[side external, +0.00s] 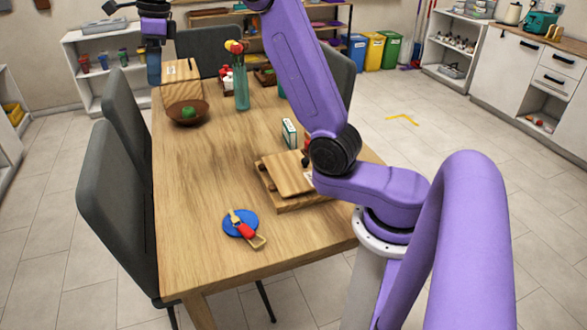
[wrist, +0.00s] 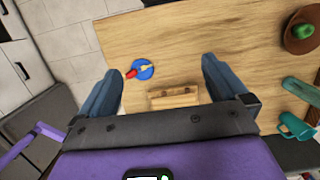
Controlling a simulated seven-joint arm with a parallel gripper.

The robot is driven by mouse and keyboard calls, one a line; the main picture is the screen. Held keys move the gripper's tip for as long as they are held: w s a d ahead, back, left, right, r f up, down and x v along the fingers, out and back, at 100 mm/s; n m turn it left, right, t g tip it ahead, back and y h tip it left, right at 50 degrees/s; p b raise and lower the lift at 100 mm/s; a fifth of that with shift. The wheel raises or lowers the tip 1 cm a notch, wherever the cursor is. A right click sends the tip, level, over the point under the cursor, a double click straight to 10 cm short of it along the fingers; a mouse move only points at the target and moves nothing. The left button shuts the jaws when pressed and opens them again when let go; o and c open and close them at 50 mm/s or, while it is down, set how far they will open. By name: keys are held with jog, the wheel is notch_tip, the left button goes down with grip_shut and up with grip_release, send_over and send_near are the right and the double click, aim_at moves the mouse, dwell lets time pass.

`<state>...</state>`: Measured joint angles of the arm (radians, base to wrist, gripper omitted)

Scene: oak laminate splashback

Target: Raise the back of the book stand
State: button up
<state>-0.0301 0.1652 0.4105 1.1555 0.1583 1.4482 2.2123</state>
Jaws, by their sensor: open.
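The wooden book stand (side external: 288,180) lies on the near right part of the table, partly behind my arm. Its back panel (side external: 284,172) lies low over the base, nearly flat. In the wrist view the book stand (wrist: 173,97) is small and distant, between my fingers and just above the gripper body. My gripper (side external: 153,72) hangs high at the far left of the side view, well away from the stand. In the wrist view my gripper (wrist: 160,70) has its two dark blue fingers wide apart, with nothing held between them.
A blue plate with a red-handled tool (side external: 240,225) lies left of the stand. A small green-white box (side external: 289,133) stands behind it. A green vase (side external: 242,88), brown bowl (side external: 188,115) and wooden box (side external: 182,82) stand farther back. Grey chairs (side external: 105,190) line the left side. The middle-left tabletop is clear.

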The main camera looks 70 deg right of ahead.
jog(key=shift+r, duration=0.15)
jog(key=w+a+v, duration=0.1)
jog(key=v, duration=0.7)
jog(key=shift+w+a+r, duration=0.4)
jog(key=shift+w+r, duration=0.05)
dwell(0.5)
